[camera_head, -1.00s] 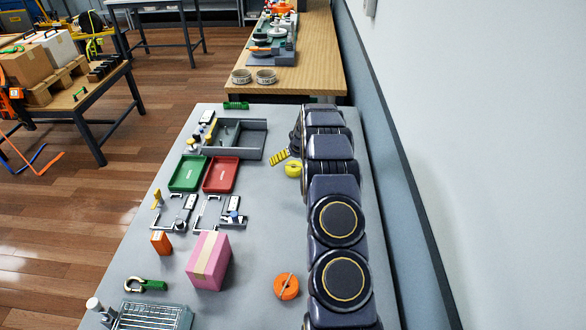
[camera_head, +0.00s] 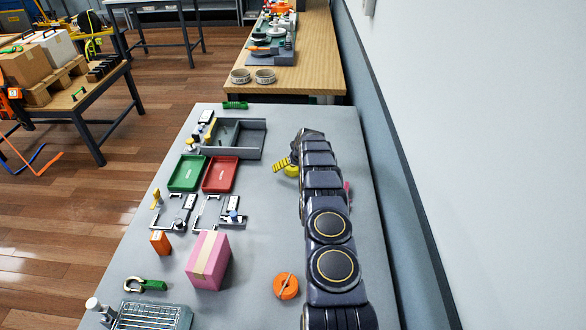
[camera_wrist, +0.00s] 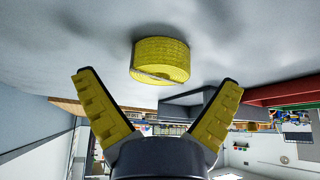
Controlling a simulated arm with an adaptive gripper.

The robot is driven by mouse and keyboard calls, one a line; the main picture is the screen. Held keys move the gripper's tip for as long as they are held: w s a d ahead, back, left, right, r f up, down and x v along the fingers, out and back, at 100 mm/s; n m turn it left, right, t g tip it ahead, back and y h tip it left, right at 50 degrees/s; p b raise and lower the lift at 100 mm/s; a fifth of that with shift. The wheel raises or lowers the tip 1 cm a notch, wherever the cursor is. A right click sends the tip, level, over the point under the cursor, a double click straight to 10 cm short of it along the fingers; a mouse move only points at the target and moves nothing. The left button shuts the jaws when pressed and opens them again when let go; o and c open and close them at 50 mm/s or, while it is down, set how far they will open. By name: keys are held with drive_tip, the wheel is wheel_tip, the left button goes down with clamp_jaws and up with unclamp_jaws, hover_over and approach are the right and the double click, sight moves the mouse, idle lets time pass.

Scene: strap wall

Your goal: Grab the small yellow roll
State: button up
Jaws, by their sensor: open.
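The small yellow roll (camera_wrist: 160,60) lies on the grey table top. In the wrist view it is ahead of and between the spread fingers of my gripper (camera_wrist: 158,84), which is open and empty. The roll is apart from both fingers. In the head view the roll (camera_head: 291,171) shows just left of my arm and is partly hidden by the gripper. One yellow ribbed finger shows beside it; the other finger is hidden there.
Left of the roll are a grey open tray (camera_head: 262,140), a red tray (camera_head: 220,174) and a green tray (camera_head: 188,172). A pink box (camera_head: 208,260) and an orange roll (camera_head: 286,286) are nearer. A wall runs along the right. The table between trays and arm is clear.

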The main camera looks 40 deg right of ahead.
drive_tip(key=shift+w+d+f, duration=0.1)
drive_tip(key=shift+w+f, duration=0.15)
drive_tip(key=shift+f, duration=0.3)
drive_tip(key=shift+c, duration=0.3)
drive_tip(key=c, duration=1.2)
drive_tip(key=shift+r, duration=0.1)
